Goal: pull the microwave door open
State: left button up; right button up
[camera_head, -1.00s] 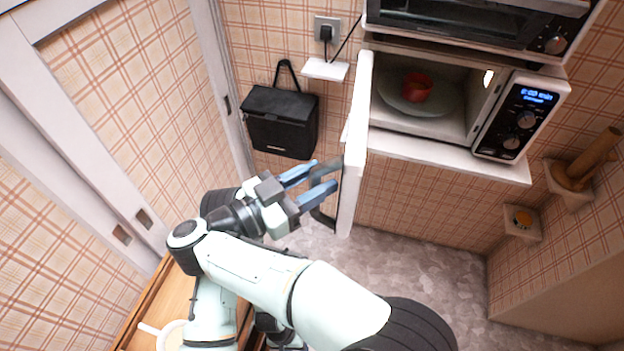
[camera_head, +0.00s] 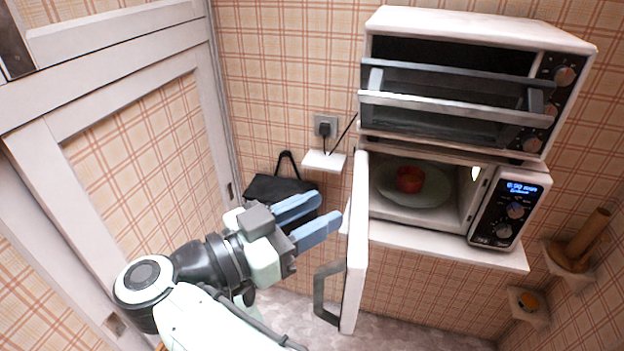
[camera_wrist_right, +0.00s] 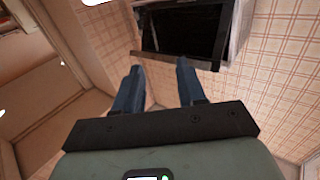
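The white microwave (camera_head: 440,236) stands on a shelf at the right in the head view. Its door (camera_head: 355,260) stands wide open, swung out toward me, with a dark grey handle (camera_head: 327,295) on its left face. A red object (camera_head: 409,179) sits on the plate inside. My right gripper (camera_head: 328,208) is open and empty, left of the door and above the handle, apart from the handle. My left gripper is out of view.
A toaster oven (camera_head: 455,95) stands above the microwave. A black bag-like box (camera_head: 262,188) hangs on the wall behind my gripper, below a socket (camera_head: 325,126). Wooden pegs on a holder (camera_head: 570,258) are at the right. A white-framed panel (camera_head: 130,130) bounds the left.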

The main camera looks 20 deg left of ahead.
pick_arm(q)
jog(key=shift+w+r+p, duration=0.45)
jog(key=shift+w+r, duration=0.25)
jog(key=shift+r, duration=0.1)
pick_arm(e)
jog(key=r, duration=0.4)
jog(key=shift+w+a, duration=0.1)
jog(key=shift+w, duration=0.1)
grip_shut()
jog(key=shift+f, duration=0.1)
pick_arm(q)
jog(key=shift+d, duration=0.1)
